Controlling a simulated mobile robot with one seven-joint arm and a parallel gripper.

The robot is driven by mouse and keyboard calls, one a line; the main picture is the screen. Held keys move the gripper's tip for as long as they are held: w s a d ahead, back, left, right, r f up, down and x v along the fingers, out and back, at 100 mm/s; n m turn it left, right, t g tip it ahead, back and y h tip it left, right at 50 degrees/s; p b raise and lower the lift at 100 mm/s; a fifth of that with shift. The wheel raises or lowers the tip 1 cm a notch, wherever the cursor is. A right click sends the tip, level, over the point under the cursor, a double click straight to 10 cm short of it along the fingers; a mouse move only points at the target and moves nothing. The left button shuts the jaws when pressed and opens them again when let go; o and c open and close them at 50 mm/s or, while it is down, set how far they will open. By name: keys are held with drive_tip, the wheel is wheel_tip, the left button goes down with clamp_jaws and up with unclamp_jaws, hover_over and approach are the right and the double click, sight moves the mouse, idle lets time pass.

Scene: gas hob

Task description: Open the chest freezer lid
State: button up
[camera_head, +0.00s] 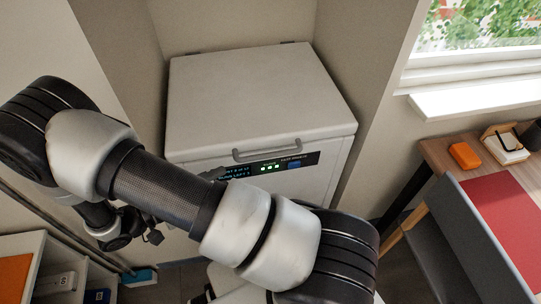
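The chest freezer (335,168) is a white box in an alcove at the upper middle of the head view. Its lid (255,95) lies flat and closed, with hinges along the back edge. A grey bar handle (268,151) runs along the lid's front edge, above a dark display panel (270,167) with green lights. My arm crosses in front of the freezer's lower left front and hides part of it. My gripper (152,237) seems to be the small dark part beside the arm at left, apart from the handle; its fingers are not clear.
A desk with an orange box (464,155) and a red mat (508,205) stands at right, with a grey chair (450,245) before it. A low white shelf (40,265) is at lower left. Walls close in on both sides of the freezer.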

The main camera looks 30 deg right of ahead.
sight(272, 153)
drive_tip(key=d, duration=0.5)
drive_tip(key=w+d+f, duration=0.1)
drive_tip(key=d, duration=0.5)
drive_tip(key=w+d, duration=0.1)
drive_tip(key=d, duration=0.5)
drive_tip(key=shift+d+f, duration=0.1)
drive_tip(key=shift+f, duration=0.15)
clamp_jaws()
